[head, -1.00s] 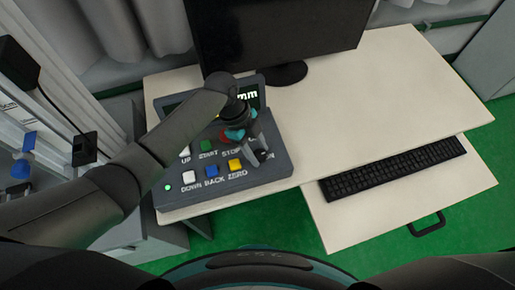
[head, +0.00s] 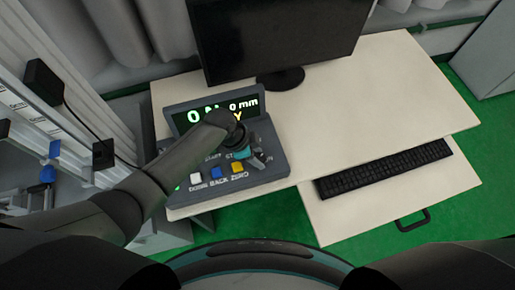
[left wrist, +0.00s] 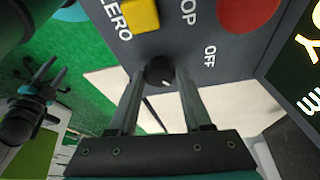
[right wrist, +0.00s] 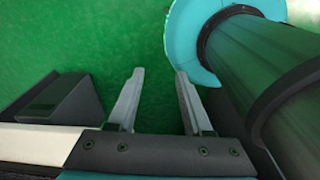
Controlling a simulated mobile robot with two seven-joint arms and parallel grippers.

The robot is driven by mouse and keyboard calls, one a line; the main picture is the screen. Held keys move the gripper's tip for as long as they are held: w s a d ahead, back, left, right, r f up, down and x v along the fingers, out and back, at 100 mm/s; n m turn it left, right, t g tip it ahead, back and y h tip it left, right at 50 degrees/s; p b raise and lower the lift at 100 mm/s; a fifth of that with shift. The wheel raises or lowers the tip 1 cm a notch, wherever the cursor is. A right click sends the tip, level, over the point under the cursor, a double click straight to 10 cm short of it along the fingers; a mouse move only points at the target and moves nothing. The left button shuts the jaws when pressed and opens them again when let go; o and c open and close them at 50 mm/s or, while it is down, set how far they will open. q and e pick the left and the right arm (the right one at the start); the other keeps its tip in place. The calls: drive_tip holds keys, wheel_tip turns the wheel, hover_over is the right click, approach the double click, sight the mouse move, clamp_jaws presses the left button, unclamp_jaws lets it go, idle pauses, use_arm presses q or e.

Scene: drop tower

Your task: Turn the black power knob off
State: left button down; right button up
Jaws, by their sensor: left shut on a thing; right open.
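The black power knob (left wrist: 160,72) sits on the grey control panel (left wrist: 215,85), and a white mark shows on its face toward the lower right in the left wrist view. The OFF label (left wrist: 210,57) is to its right. My left gripper (left wrist: 158,78) is shut on the knob, one finger on each side. In the head view my left gripper (head: 257,160) is at the panel's right front, and the knob is hard to make out there. My right gripper (right wrist: 157,78) is open and empty above the green floor; it does not show in the head view.
The panel has a yellow button (left wrist: 142,15), a red button (left wrist: 247,12) and a lit display (head: 190,117), partly behind my left arm. A monitor (head: 275,35) stands behind on the pale desk (head: 350,100). A keyboard (head: 385,167) lies on the pull-out shelf to the right.

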use_arm(q)
drive_tip(key=n+t+p, duration=0.1)
drive_tip(key=n+p, duration=0.1)
drive_tip(key=n+y+p, duration=0.1)
drive_tip(key=n+p, duration=0.1)
drive_tip(key=n, duration=0.1)
drive_tip(key=shift+s+d+r+n+t, duration=0.1)
drive_tip(key=shift+s+r+n+t, duration=0.1)
drive_tip(key=shift+n+t, duration=0.15)
drive_tip(key=shift+f+n+t+y+p, duration=0.1)
drive_tip(key=shift+n+t+y+p, duration=0.35)
drive_tip(key=shift+n+p, duration=0.7)
drive_tip(key=shift+f+n+y+p, duration=0.1)
drive_tip(key=shift+n+y+p, duration=0.25)
drive_tip(key=shift+n, duration=0.95)
drive_tip(key=shift+t, duration=0.3)
drive_tip(key=shift+c, duration=1.7)
unclamp_jaws()
